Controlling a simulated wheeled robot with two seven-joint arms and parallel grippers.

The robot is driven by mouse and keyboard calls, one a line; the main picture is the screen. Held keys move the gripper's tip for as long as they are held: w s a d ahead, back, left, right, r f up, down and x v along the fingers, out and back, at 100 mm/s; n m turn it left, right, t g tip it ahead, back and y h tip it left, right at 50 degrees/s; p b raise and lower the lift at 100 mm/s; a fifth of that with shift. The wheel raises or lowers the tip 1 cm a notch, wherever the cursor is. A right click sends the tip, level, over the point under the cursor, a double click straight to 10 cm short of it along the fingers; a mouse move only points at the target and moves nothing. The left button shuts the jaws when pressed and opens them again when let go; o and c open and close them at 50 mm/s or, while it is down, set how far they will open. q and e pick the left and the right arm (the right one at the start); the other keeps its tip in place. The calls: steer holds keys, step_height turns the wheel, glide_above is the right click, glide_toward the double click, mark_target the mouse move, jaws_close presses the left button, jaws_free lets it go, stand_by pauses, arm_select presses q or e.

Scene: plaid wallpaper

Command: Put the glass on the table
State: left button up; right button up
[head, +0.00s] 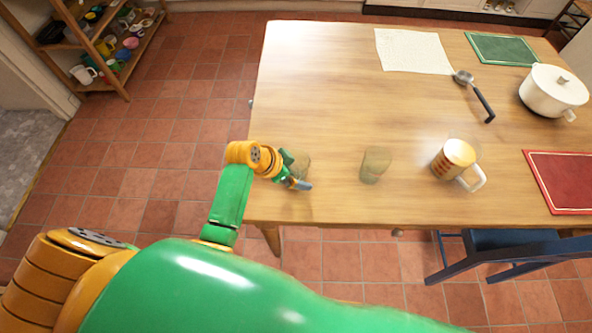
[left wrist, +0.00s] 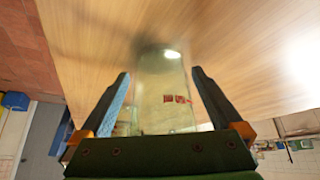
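My right gripper is not in view.
A beer mug (head: 455,160) stands right of the second glass. A white pot (head: 553,91), a ladle (head: 475,95), a paper sheet (head: 412,51), a green mat (head: 500,48) and a red mat (head: 563,182) lie farther off. A blue chair (head: 510,252) is at the front edge.

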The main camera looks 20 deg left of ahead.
arm_select(q)
steer(key=shift+r, duration=0.3)
steer(key=p+v, duration=0.2)
steer(key=v, duration=0.9)
steer(key=shift+s+r+p, duration=0.2)
steer(key=shift+r+p, duration=0.1)
steer(key=shift+p, duration=0.05)
steer(key=shift+a, duration=0.1)
